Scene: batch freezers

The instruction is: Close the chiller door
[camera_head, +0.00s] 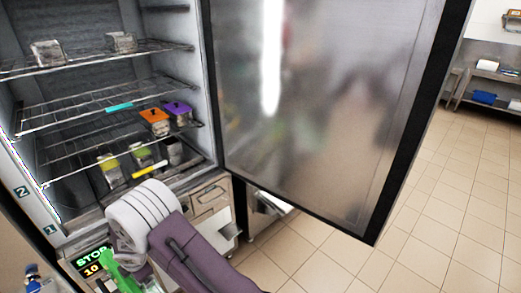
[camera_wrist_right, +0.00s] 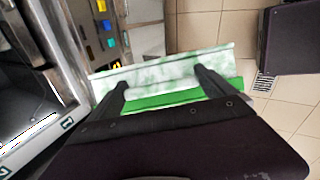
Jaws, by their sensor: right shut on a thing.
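The chiller door (camera_head: 325,100) stands wide open in the head view, its shiny metal panel with a dark edge facing me. The chiller (camera_head: 205,75) is open to its left, with its wire shelves exposed. My right gripper (camera_wrist_right: 165,88) is shut on a green and white object (camera_wrist_right: 160,73), with a finger at each side of it. What the object is I cannot tell. Green also shows at the bottom left of the head view, beyond my right arm, low by the chiller's front. The right gripper is apart from the door. My left gripper is not in view.
Orange (camera_head: 155,117) and purple (camera_head: 177,110) tubs, with other containers, stand on the shelves. A lit STOP display (camera_head: 92,260) is at the bottom left. Drawers (camera_head: 210,196) sit below the chiller. Tiled floor (camera_head: 440,200) is clear at right, with a metal rack (camera_head: 490,75) beyond.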

